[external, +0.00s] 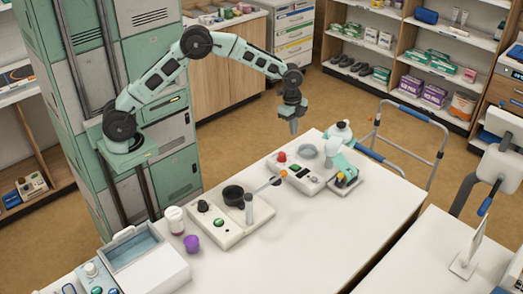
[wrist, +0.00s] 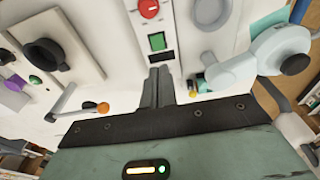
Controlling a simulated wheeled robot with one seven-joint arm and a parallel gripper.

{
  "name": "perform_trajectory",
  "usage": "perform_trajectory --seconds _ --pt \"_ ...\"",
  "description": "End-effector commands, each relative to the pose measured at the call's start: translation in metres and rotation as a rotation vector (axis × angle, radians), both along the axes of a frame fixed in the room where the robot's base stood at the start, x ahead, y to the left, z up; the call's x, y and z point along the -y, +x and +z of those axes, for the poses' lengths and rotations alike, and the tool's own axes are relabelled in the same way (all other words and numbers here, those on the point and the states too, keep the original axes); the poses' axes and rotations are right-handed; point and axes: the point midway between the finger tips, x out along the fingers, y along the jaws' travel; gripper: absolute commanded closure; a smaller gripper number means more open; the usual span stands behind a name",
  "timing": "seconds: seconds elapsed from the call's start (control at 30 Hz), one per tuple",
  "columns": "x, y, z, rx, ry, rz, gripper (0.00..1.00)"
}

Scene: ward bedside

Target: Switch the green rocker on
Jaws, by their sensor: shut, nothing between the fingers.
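The green rocker (wrist: 157,41) sits on a pale control panel (wrist: 148,28), between a red round button (wrist: 149,8) and a small black plate. I cannot tell which way it is tipped. In the external view the rocker (external: 295,168) is small, on the panel at the far end of the white table. My gripper (external: 293,132) points down above that panel, apart from it. In the wrist view my gripper's fingers (wrist: 159,74) are together and empty, with their tips just below the rocker in the picture.
A lever with an orange knob (wrist: 103,107) lies left of the panel. A pale device (external: 343,168) stands close on the right. A second panel (external: 226,226) with a black round dish is nearer. The table's right front part (external: 375,205) is clear.

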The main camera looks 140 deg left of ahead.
Motion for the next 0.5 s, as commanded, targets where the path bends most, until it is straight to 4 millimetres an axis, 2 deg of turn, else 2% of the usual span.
perform_trajectory --seconds 0.27,0.5 --pt "0.000 0.001 -0.001 0.004 0.001 0.000 1.00" --pt "0.011 0.011 0.001 0.070 0.004 0.000 1.00"
